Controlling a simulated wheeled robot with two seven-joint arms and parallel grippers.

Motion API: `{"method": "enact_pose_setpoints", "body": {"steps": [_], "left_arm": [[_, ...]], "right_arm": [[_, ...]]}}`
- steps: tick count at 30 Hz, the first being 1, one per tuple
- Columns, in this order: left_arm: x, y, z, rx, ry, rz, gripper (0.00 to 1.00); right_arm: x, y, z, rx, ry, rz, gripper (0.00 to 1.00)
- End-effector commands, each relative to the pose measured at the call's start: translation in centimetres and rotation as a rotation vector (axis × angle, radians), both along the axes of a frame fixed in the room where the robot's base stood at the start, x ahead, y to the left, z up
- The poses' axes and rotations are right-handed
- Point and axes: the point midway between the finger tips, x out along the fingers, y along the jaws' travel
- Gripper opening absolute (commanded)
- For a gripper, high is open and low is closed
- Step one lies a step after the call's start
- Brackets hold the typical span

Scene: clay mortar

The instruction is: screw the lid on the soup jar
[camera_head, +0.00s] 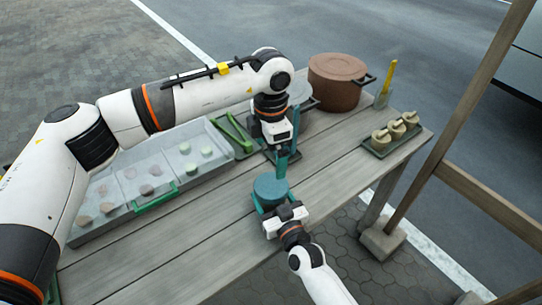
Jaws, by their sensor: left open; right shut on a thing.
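The soup jar (270,188) is a short teal-topped cylinder on the wooden table, near its front edge. My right gripper (273,208) is shut around the jar from the front, with a finger at its side. My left gripper (283,163) points down just behind and above the jar. It is open, its teal fingers apart from the jar. Whether the teal top is the lid or the jar itself I cannot tell. A round grey thing (299,91) is partly hidden behind my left wrist.
A brown pot (337,80) stands at the back. A tray (377,152) with several small cups is at the right, near a container with a yellow handle (389,75). The front table strip is clear.

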Motion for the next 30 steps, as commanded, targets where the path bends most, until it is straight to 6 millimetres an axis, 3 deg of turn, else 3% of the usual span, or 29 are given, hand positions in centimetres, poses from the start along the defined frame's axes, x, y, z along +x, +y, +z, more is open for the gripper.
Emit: {"method": "enact_pose_setpoints", "body": {"steps": [5, 6, 10, 22, 30], "left_arm": [[0.0, 0.0, 0.0, 0.0, 0.0, 0.001, 1.0], [0.0, 0.0, 0.0, 0.0, 0.0, 0.001, 1.0], [0.0, 0.0, 0.0, 0.0, 0.0, 0.001, 1.0], [0.0, 0.0, 0.0, 0.0, -0.001, 0.001, 1.0], [0.0, 0.0, 0.0, 0.0, -0.001, 0.001, 1.0]], "right_arm": [[0.0, 0.0, 0.0, 0.0, 0.0, 0.001, 0.07], [0.0, 0.0, 0.0, 0.0, 0.0, 0.001, 0.72], [0.0, 0.0, 0.0, 0.0, 0.0, 0.001, 0.93], [-0.7, -0.3, 0.0, 0.0, 0.0, 0.0, 0.96], [-5.4, -2.4, -0.1, -0.001, 0.003, 0.001, 0.96]]}}
